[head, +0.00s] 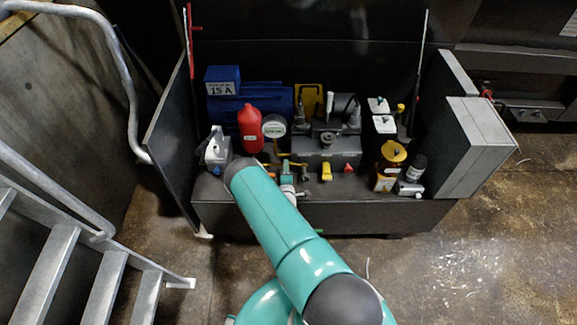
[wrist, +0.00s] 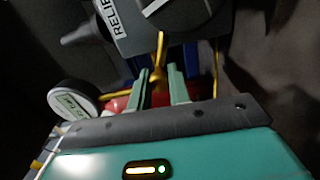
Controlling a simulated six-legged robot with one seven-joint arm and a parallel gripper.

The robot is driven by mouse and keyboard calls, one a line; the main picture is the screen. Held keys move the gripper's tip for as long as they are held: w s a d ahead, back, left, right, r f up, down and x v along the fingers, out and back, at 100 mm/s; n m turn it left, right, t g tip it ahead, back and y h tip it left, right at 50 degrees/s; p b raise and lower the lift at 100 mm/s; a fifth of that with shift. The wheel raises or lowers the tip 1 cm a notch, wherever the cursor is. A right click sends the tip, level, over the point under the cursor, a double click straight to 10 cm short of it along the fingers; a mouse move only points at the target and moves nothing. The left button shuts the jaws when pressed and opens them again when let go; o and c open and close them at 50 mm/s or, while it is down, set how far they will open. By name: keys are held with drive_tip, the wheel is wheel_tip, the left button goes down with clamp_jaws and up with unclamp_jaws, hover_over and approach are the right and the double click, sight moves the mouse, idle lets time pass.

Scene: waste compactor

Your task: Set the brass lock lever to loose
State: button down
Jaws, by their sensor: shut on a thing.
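The brass lock lever (wrist: 159,58) shows in the wrist view below a grey housing (wrist: 165,25) labelled "RELIE…", the rest of the word cut off. My gripper (wrist: 162,82) has its two teal fingers on either side of the lever's lower end and is shut on it. In the head view my gripper (head: 287,176) is small at the front of the cabinet shelf, partly hidden by my arm. A yellow strip (head: 296,163) shows just above it there; I cannot tell whether it is the lever. The lever's loose or locked marking is not readable.
A round gauge (wrist: 68,105) is left of my fingers in the wrist view. In the head view, a red bottle (head: 250,130) and a white-grey device (head: 217,152) stand left. A yellow handle (head: 326,172) and amber jar (head: 391,160) stand right. Metal stairs (head: 85,262) are at left.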

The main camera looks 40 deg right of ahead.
drive_tip(key=shift+a+f+n, duration=0.15)
drive_tip(key=shift+f+n, duration=0.55)
drive_tip(key=shift+n, duration=0.2)
drive_tip(key=c, duration=1.3)
unclamp_jaws()
drive_tip(key=shift+c, duration=0.2)
drive_tip(key=v, duration=1.3)
drive_tip(key=shift+s+a, duration=0.3)
drive_tip(key=shift+c, duration=0.5)
